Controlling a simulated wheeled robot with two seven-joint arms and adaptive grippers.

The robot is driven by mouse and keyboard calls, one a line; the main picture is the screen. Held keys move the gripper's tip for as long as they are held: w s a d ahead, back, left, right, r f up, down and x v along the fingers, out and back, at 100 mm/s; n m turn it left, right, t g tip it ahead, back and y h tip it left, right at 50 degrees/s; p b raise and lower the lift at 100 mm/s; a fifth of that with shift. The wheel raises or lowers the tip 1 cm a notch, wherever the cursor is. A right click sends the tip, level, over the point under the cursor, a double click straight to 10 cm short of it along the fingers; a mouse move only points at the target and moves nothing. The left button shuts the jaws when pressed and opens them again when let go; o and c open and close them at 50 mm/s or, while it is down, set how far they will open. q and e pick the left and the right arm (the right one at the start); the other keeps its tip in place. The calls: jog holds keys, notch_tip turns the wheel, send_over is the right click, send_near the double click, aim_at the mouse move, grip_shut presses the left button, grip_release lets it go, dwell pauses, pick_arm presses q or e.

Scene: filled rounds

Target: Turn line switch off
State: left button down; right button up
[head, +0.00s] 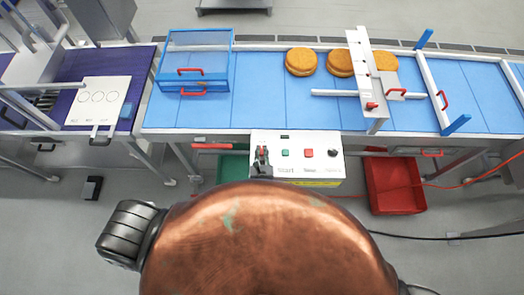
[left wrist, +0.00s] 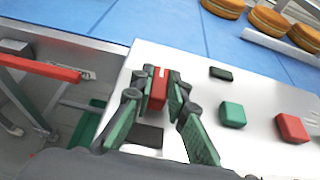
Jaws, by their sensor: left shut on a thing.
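The line switch is a small red lever (left wrist: 157,88) with a pale line on top, at the left end of a light control panel (left wrist: 257,100). In the head view the panel (head: 297,144) stands at the front of the blue conveyor. My left gripper (head: 262,154) is over the panel's left end. In the left wrist view its green-padded fingers (left wrist: 160,82) are shut on the red lever, one on each side. The lever's base is partly hidden by the fingers. My right gripper is not in view.
Beside the switch are a green button (head: 285,153), a red button (head: 308,153) and a black knob (head: 332,153). Round golden pieces (head: 301,61) lie on the conveyor (head: 260,105), near a blue-framed clear guard (head: 195,45). A red bin (head: 394,185) is below right.

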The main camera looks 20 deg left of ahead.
pick_arm(q)
jog(key=c, duration=1.9)
grip_release()
jog(key=v, duration=1.2)
jog(key=shift+r, duration=0.1)
